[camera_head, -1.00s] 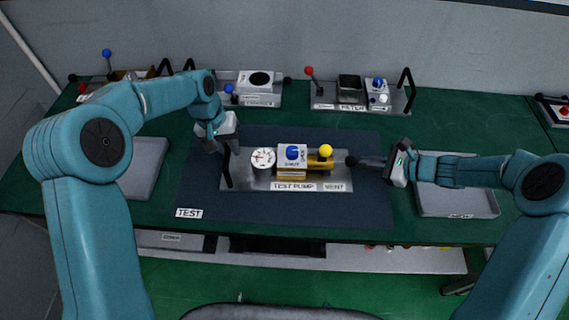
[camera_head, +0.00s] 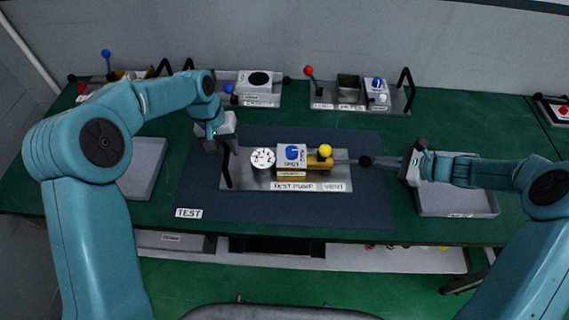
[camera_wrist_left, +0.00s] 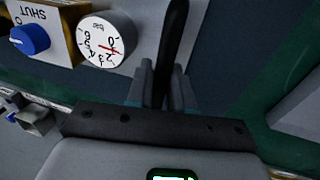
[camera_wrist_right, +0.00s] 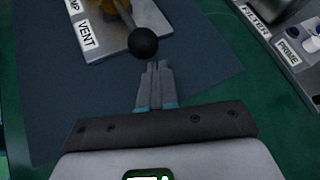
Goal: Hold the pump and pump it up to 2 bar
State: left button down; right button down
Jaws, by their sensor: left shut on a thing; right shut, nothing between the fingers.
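The test pump's metal base (camera_head: 240,180) lies on the dark mat. It carries a white gauge (camera_head: 263,158), a blue knob (camera_head: 292,152) marked SHUT and a yellow ball (camera_head: 325,151). In the left wrist view, the gauge (camera_wrist_left: 105,40) has its red needle among the low numbers; I cannot read it exactly. My left gripper (camera_wrist_left: 160,85) is shut on the pump's black handle (camera_wrist_left: 172,35). A rod with a black ball knob (camera_head: 366,161) sticks out to the right. My right gripper (camera_wrist_right: 157,66) is shut and empty, its fingertips close to the knob (camera_wrist_right: 143,42); contact is unclear.
Grey trays stand left (camera_head: 145,165) and right (camera_head: 455,205) of the mat (camera_head: 310,215). The filter unit (camera_head: 330,100) and other lever units line the back of the green table. The mat in front of the pump is clear.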

aim_at(368, 163)
pick_arm(q)
jog(key=shift+f, duration=0.15)
pick_arm(e)
jog(key=shift+a, duration=0.75)
pick_arm(q)
jog(key=shift+d, duration=0.1)
pick_arm(e)
jog(key=shift+a, duration=0.85)
jog(key=shift+s+a, duration=0.1)
jog(key=shift+a, duration=0.65)
jog(key=shift+a, duration=0.65)
jog(key=shift+d, duration=3.05)
